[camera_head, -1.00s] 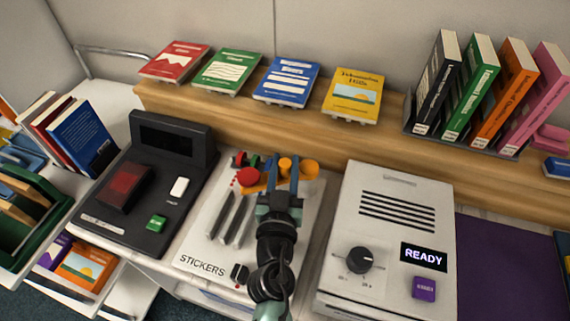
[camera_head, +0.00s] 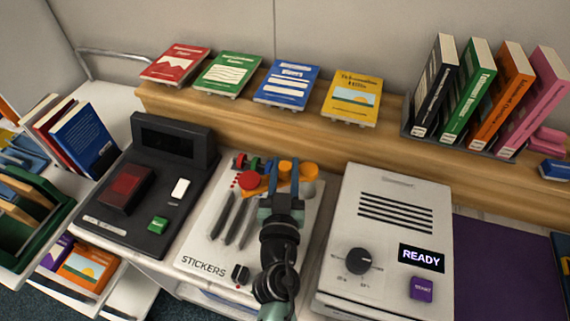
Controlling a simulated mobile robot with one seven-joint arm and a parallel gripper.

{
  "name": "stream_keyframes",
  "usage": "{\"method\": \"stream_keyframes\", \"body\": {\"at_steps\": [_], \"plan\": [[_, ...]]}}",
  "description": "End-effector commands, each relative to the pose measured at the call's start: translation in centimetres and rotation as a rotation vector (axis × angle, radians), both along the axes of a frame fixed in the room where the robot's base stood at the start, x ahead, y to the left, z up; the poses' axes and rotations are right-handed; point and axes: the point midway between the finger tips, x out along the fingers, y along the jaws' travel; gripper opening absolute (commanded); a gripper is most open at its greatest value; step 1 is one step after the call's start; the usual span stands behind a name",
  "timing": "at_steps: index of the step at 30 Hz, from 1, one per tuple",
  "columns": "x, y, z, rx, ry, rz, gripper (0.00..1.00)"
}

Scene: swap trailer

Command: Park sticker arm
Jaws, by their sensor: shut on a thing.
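The white sticker station (camera_head: 206,245), lettered STICKERS, lies between a dark terminal and a white machine. An orange sticker arm (camera_head: 257,191) crosses its far end, with a red round knob (camera_head: 248,180) beside its left part. My gripper (camera_head: 283,174) reaches over the station from the front, its blue fingers shut on the orange arm. The fingers hide the arm's middle and the exact contact. Orange round parts (camera_head: 308,170) and a grey ball (camera_head: 308,188) show right of the fingers.
The dark terminal (camera_head: 150,205) stands close on the left. The white machine (camera_head: 385,235) showing READY stands close on the right. A wooden shelf (camera_head: 220,110) with several books runs behind. A purple mat (camera_head: 500,260) is clear at the far right.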

Motion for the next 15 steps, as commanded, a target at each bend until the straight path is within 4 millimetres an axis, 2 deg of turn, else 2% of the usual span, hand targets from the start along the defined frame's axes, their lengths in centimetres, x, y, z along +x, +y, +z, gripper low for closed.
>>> {"method": "stream_keyframes", "body": {"at_steps": [7, 15], "plan": [[-0.55, -0.14, 0.25, 0.002, 0.006, 0.088, 0.0], [-0.75, -0.2, -0.06, 0.005, -0.001, 0.109, 0.0]]}}
